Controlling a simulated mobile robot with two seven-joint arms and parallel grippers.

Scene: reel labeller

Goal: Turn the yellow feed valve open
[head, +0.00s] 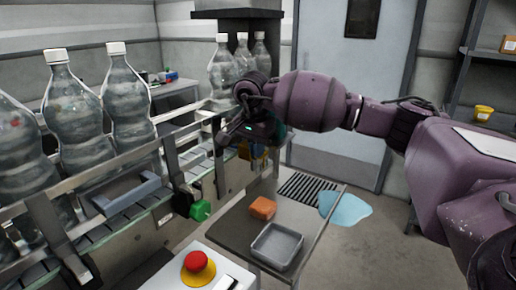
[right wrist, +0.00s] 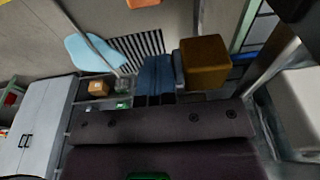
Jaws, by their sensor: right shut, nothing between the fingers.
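The yellow feed valve (head: 244,151) is mostly hidden behind my right gripper in the head view, low on the side of the conveyor. In the right wrist view a yellow-brown block (right wrist: 205,65), which looks like its knob, stands close to the right of my fingers. My right gripper (head: 226,137) is shut and empty; its dark blue fingers (right wrist: 160,72) lie side by side in the wrist view. I cannot tell whether they touch the knob. My left gripper is out of view.
A green knob (head: 200,210) sits nearer along the conveyor rail (head: 125,205). Several large bottles (head: 125,98) stand on the conveyor. A low table (head: 225,228) holds an orange block (head: 262,208) and a grey tray (head: 277,246). A red stop button (head: 196,261) is in front. A blue puddle (head: 345,208) lies on the floor.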

